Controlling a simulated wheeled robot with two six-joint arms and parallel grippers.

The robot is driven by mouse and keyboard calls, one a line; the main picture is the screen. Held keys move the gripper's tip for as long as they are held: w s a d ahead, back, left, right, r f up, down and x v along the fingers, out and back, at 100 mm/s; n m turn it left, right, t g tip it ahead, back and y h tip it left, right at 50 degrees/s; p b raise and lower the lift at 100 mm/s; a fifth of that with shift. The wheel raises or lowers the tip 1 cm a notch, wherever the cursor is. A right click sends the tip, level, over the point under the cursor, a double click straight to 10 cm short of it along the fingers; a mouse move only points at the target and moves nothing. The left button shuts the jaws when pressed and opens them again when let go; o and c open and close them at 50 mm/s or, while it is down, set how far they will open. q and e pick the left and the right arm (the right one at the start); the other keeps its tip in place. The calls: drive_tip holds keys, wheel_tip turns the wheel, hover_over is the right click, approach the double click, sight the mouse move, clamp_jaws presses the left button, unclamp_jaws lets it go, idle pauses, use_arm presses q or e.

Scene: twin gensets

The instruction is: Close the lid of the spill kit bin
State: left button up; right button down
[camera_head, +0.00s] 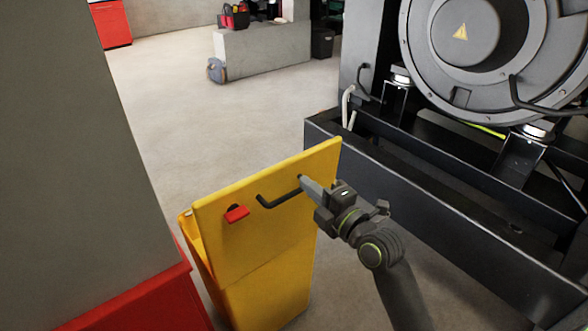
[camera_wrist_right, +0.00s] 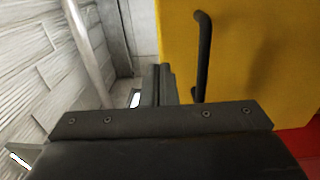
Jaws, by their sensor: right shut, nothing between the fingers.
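The yellow spill kit bin (camera_head: 270,293) stands on the floor at the lower middle of the head view. Its yellow lid (camera_head: 230,258) is a steeply tilted panel with a black bar handle (camera_head: 277,198) and a red latch (camera_head: 237,214). A yellow edge shows behind the lid on the left; the inside of the bin is hidden. My right gripper (camera_head: 303,181) is shut and empty, its tips at the handle's right end; contact is unclear. In the right wrist view, the fingers (camera_wrist_right: 163,82) are left of the handle (camera_wrist_right: 202,55), beside the yellow panel. My left gripper is not in view.
A dark genset frame (camera_head: 430,211) stands close on the right. A grey panel (camera_head: 75,150) and a red box (camera_head: 140,302) are close on the left. Open floor (camera_head: 215,130) lies beyond the bin, up to a grey block (camera_head: 265,50).

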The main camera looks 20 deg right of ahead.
sight(285, 165)
drive_tip(key=shift+p+x, duration=0.65)
drive_tip(key=shift+x, duration=2.25)
